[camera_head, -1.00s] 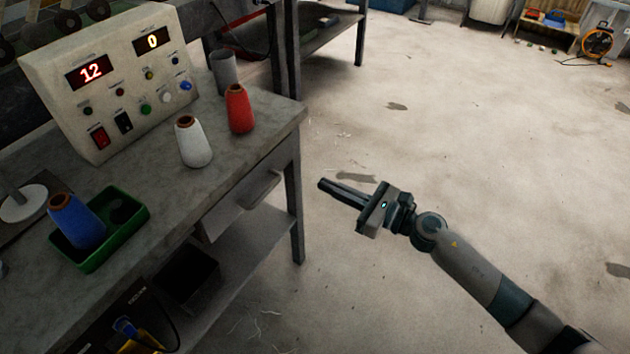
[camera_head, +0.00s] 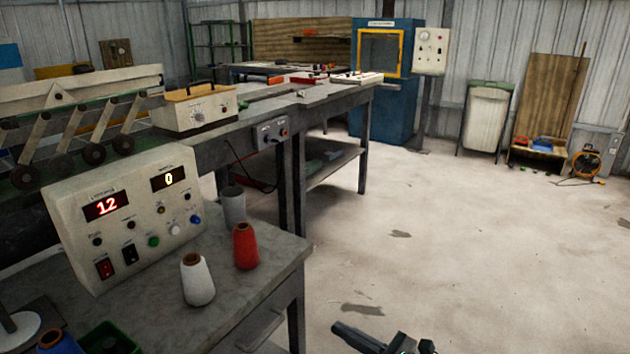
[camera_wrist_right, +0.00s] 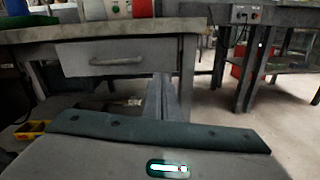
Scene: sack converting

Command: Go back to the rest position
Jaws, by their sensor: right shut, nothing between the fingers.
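My right gripper (camera_head: 358,338) shows at the bottom edge of the head view, over the floor to the right of the workbench (camera_head: 262,262). Its fingers are together and hold nothing. In the right wrist view the closed fingers (camera_wrist_right: 162,100) point toward the bench front with its drawer (camera_wrist_right: 115,58). The gripper is apart from the bench. The rest of the right arm is cut off below the head view. My left gripper is in neither view.
On the bench stand a control box (camera_head: 125,215) reading 12 and 0, a white cone (camera_head: 197,280), a red cone (camera_head: 245,247), a grey cup (camera_head: 232,206) and a green tray (camera_head: 108,338). A blue cabinet (camera_head: 385,105) stands behind.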

